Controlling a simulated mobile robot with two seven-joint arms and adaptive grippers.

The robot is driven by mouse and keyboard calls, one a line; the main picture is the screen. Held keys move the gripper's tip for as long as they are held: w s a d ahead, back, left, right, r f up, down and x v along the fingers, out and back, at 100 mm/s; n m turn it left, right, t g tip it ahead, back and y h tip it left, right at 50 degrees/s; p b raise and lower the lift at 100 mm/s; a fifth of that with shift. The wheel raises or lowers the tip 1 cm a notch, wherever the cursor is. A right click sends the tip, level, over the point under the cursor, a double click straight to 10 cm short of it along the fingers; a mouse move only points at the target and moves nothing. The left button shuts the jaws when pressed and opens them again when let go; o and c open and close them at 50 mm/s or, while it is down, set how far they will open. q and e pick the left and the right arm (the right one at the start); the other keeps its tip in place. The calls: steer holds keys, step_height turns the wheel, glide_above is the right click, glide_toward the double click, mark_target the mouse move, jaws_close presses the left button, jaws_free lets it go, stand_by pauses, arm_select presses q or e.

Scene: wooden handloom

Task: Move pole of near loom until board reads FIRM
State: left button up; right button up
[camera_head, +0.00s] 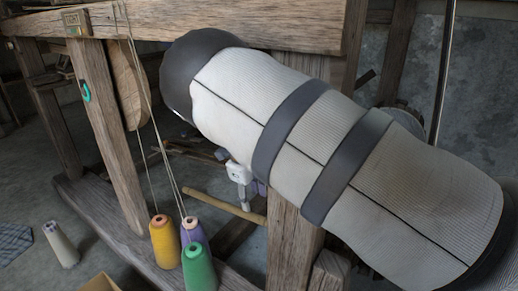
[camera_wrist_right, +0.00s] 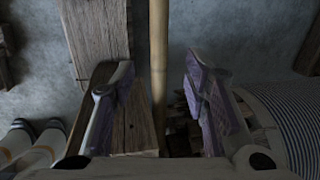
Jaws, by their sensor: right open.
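The near loom (camera_head: 112,150) is a weathered wooden frame filling the head view. Its round, pale pole (camera_head: 222,206) sticks out low behind the yarn cones. A small dark board (camera_head: 76,23) with gold letters is on the upper left beam; I cannot read it surely. My right gripper (camera_head: 246,188) is small and partly hidden beyond my arm, close to the pole. In the right wrist view the open, purple-padded fingers (camera_wrist_right: 158,68) stand on either side of the pole (camera_wrist_right: 158,35), with gaps; I cannot tell its depth. My left gripper is out of view.
A pale cone (camera_head: 61,244) stands on the floor at left. A loom post (camera_head: 292,245) is right of the pole. Another board (camera_head: 65,64) shows farther back.

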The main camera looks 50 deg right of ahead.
mark_target(256, 216)
steer(key=f+b, duration=0.1)
steer(key=f, duration=0.2)
steer(key=d+f+b, duration=0.1)
steer(key=f, duration=0.2)
steer(key=f+b, duration=0.1)
steer(key=f, duration=0.3)
steer(key=shift+w+d, duration=0.1)
steer(key=shift+d, duration=0.3)
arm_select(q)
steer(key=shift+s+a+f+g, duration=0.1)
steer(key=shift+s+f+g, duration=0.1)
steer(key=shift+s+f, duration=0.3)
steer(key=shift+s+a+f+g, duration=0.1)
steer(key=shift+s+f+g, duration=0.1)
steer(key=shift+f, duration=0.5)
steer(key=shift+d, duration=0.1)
arm_select(e)
jaws_close()
